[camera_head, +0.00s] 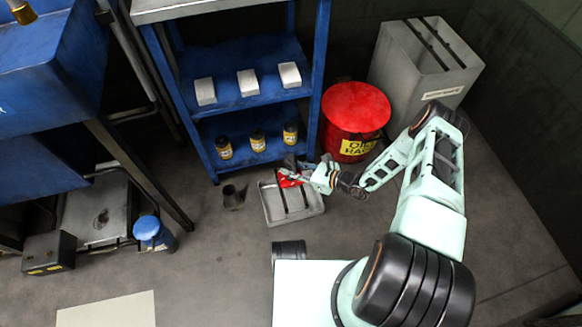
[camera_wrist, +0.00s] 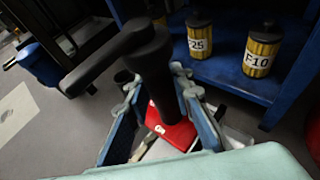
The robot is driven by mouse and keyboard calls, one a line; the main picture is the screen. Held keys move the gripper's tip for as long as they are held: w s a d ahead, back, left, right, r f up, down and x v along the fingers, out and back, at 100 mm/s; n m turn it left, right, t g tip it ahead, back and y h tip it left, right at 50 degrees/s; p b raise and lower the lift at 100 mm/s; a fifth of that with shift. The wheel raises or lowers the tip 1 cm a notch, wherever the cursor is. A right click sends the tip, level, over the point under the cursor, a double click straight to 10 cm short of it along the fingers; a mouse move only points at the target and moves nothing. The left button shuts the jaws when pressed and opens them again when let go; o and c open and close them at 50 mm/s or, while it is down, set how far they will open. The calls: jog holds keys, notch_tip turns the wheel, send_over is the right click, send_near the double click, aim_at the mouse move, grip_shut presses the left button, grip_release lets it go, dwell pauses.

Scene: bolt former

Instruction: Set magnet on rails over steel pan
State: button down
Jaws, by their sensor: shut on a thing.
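The magnet has a red base (camera_wrist: 172,128) and a black post with a lever handle (camera_wrist: 143,52) in the wrist view. My gripper (camera_wrist: 152,92) is shut around the black post, one finger on each side. In the head view, the red of the magnet (camera_head: 288,180) shows at my gripper (camera_head: 297,171), over the back part of the steel pan. The grey steel pan (camera_head: 314,208) lies on the floor with two dark rails across it. I cannot tell whether the magnet touches the rails. My gripper hides part of the magnet and the pan's back edge.
A blue shelf (camera_head: 222,98) with white boxes and yellow-black bottles stands just behind the pan. A red oil rag can (camera_head: 355,108) and a grey bin (camera_head: 443,85) stand behind my arm. A dark cup (camera_head: 233,196) stands left of the pan.

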jog(key=shift+w+f+b, duration=0.1)
jog(key=shift+f+b, duration=1.75)
jog(key=shift+f, duration=1.25)
jog(key=c, duration=1.6)
grip_release()
jog(key=shift+f, duration=0.15)
jog(key=shift+d, duration=0.15)
jog(key=v, duration=1.2)
